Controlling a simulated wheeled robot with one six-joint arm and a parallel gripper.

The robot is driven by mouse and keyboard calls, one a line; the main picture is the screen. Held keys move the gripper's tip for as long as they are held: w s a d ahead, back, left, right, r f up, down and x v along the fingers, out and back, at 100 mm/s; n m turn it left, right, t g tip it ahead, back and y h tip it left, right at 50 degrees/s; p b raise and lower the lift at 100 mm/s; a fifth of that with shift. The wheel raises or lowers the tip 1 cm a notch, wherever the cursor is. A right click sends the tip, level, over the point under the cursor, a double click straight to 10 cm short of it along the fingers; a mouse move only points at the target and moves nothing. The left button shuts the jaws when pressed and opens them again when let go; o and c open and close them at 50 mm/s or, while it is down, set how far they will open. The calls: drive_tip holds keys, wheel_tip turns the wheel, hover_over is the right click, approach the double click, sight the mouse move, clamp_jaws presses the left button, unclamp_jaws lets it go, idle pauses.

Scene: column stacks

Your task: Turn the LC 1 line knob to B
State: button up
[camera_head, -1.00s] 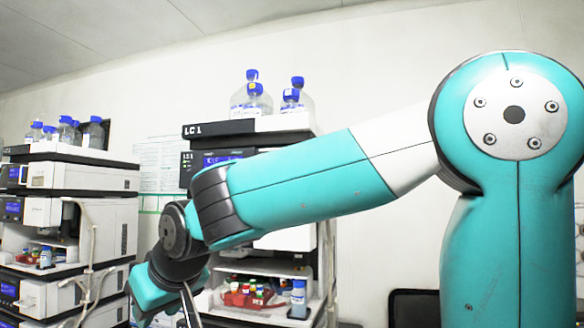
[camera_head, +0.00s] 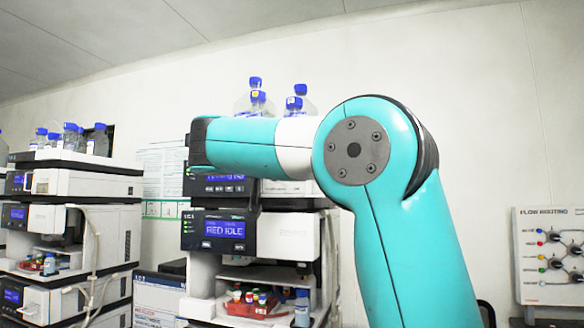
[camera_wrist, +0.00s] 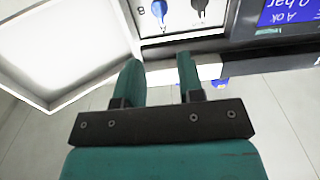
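A pale panel headed "FLOW ROUTING" (camera_head: 533,283) is on the wall at the right edge of the head view. It carries several black knobs (camera_head: 554,236) and coloured dots with lines. Its row labels are too small to read, so I cannot tell which knob is LC 1 or where it points. My gripper is out of sight in the head view. In the wrist view my gripper (camera_wrist: 158,72) is open and empty, its two fingers apart. Beyond the fingers are a blue-tipped fitting (camera_wrist: 159,9) and a dark one (camera_wrist: 200,7) beside an upside-down "B".
An instrument stack (camera_head: 293,237) with bottles on top stands behind my arm; its display reads "RED IDLE". Another stack (camera_head: 110,188) stands at left. In the wrist view a blue screen (camera_wrist: 288,12) is at top right. The wall between my arm and the panel is bare.

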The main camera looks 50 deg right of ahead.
drive_tip(key=p+x, duration=0.4)
drive_tip(key=x, duration=0.6)
drive_tip(key=shift+w+d, duration=0.15)
drive_tip(key=shift+d, duration=0.15)
clamp_jaws()
